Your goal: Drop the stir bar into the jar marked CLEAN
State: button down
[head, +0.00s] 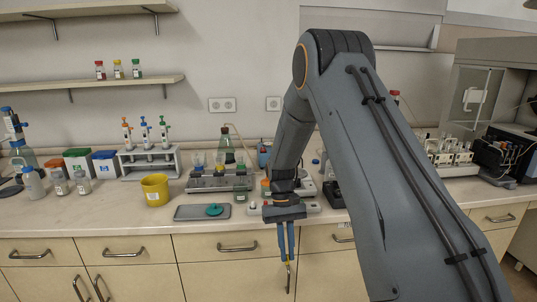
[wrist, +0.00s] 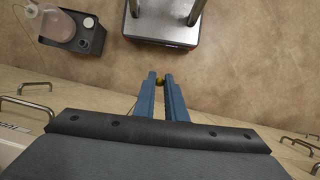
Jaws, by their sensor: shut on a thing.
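My gripper (head: 286,256) hangs in front of the counter's front edge, its blue fingers pointing down. It is shut on a small yellowish thing (wrist: 159,79) at the fingertips in the wrist view. That thing is too small and too covered by the fingers to tell whether it is the stir bar. I cannot read which one is marked CLEAN.
A yellow cup (head: 155,189), a grey tray with a teal disc (head: 214,210) and a pipette rack (head: 149,162) stand left of my arm. Bottles and a flask (head: 226,145) crowd behind. The wrist view shows a dark device (wrist: 91,42) and a metal-topped one (wrist: 163,27).

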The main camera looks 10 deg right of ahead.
aim_at(241, 199)
jog(key=z, duration=2.8)
jog(key=k, duration=1.4)
jog(key=u, duration=1.55)
jog(key=i, duration=1)
